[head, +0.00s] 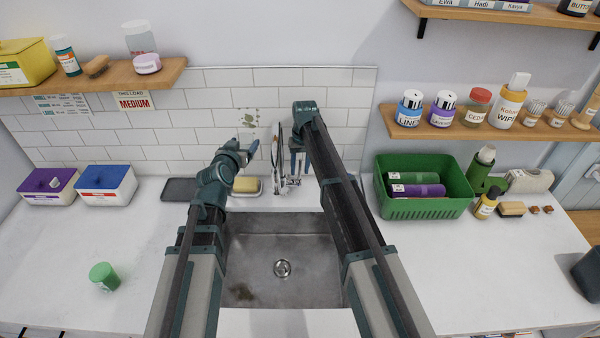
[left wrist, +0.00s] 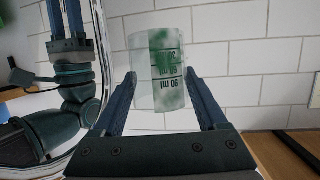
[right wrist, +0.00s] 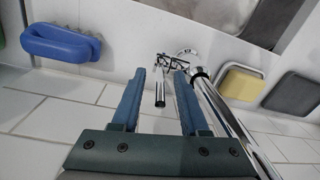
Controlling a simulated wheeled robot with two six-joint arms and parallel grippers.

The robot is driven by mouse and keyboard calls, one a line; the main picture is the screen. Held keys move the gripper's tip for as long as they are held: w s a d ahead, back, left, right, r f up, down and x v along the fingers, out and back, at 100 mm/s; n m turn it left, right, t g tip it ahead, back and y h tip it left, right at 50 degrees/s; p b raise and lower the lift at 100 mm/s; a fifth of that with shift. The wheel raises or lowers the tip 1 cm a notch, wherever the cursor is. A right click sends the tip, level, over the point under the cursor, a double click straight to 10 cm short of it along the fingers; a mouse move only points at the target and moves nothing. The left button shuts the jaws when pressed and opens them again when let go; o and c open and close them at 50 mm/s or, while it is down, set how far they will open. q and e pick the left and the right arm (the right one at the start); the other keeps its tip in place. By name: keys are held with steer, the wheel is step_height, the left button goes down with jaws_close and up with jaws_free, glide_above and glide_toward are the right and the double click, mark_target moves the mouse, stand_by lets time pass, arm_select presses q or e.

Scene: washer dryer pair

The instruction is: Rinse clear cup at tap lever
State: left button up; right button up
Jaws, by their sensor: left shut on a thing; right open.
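The clear cup (left wrist: 158,75), with green smears and dark volume marks, is between the fingers of my left gripper (left wrist: 163,88), which is shut on it. In the head view the see-through cup (head: 248,119) shows faintly against the tiles, above my left gripper (head: 250,146). The chrome tap (head: 279,165) stands behind the sink (head: 283,240). My right gripper (head: 298,160) is open and points down beside the tap. In the right wrist view the short chrome tap lever (right wrist: 160,92) shows between the open fingers (right wrist: 160,80); I cannot tell if they touch it.
A yellow sponge (head: 246,184) lies on a dish behind the sink, near a dark tray (head: 179,189). Shelves hang on both sides. The left counter is mostly clear.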

jaws_close()
stand_by(1.4)
